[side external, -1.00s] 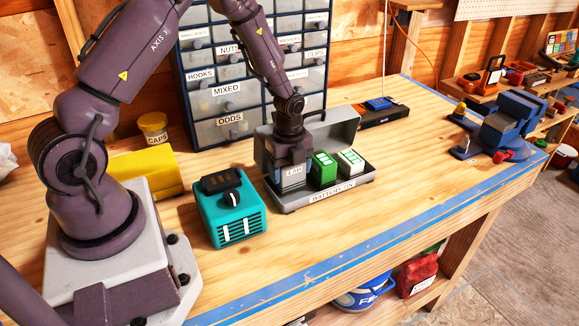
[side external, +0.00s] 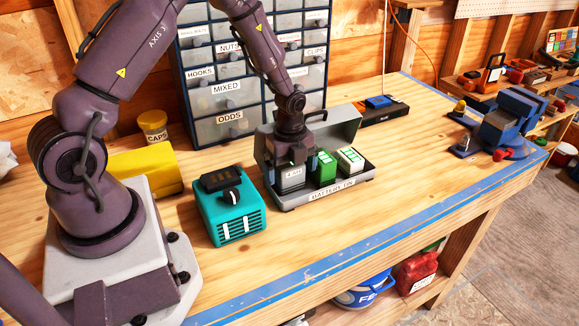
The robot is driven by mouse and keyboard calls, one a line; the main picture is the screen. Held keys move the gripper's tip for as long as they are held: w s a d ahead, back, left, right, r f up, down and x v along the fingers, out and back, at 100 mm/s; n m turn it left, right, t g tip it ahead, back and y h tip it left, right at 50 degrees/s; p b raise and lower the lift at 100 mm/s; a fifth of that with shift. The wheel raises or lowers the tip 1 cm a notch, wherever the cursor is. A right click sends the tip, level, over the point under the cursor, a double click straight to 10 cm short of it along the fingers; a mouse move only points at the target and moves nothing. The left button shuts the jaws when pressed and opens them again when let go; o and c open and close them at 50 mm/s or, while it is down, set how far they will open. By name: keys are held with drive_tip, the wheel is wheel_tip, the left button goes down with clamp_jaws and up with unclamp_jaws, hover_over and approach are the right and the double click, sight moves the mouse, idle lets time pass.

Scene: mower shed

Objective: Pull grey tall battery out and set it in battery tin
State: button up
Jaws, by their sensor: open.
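The grey tall battery (side external: 291,177) stands upright at the left end of the grey battery tin (side external: 322,197), whose lid is raised at the back. My gripper (side external: 291,161) is directly above it, pointing down, with its jaws open and its fingers around or close beside the battery's top. Whether a finger touches the battery cannot be told. A green battery (side external: 325,168) and a white-topped green battery (side external: 350,159) stand to the right in the same tin.
A teal box with a black top and knob (side external: 230,215) stands left of the tin. The drawer cabinet (side external: 225,95) is behind. A yellow case (side external: 140,170) and a yellow tub (side external: 153,126) are at left.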

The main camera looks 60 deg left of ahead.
wheel_tip(320, 180, up, 12)
drive_tip(key=s+d+r+n+t, duration=0.1)
drive_tip(key=s+d+r+n, duration=0.1)
drive_tip(key=r+n, duration=0.15)
drive_tip(key=s+d+r+n+t+y, duration=0.1)
drive_tip(key=s+d+r+n, duration=0.15)
drive_tip(key=r, duration=0.25)
drive_tip(key=s+d+r+n+t, duration=0.1)
drive_tip(key=s+r+n, duration=0.1)
drive_tip(key=r, duration=0.3)
drive_tip(key=s+d+r+n+t, duration=0.1)
drive_tip(key=s+d+r+n, duration=0.1)
drive_tip(key=s+n, duration=0.3)
drive_tip(key=s+d+r+n+t, duration=0.1)
drive_tip(key=s+d+r+n, duration=0.1)
drive_tip(key=s+n, duration=0.3)
drive_tip(key=shift+s+d+r+t+h, duration=0.15)
drive_tip(key=shift+s+d+t+h, duration=0.2)
drive_tip(key=shift+s, duration=0.25)
drive_tip(key=shift+a, duration=0.1)
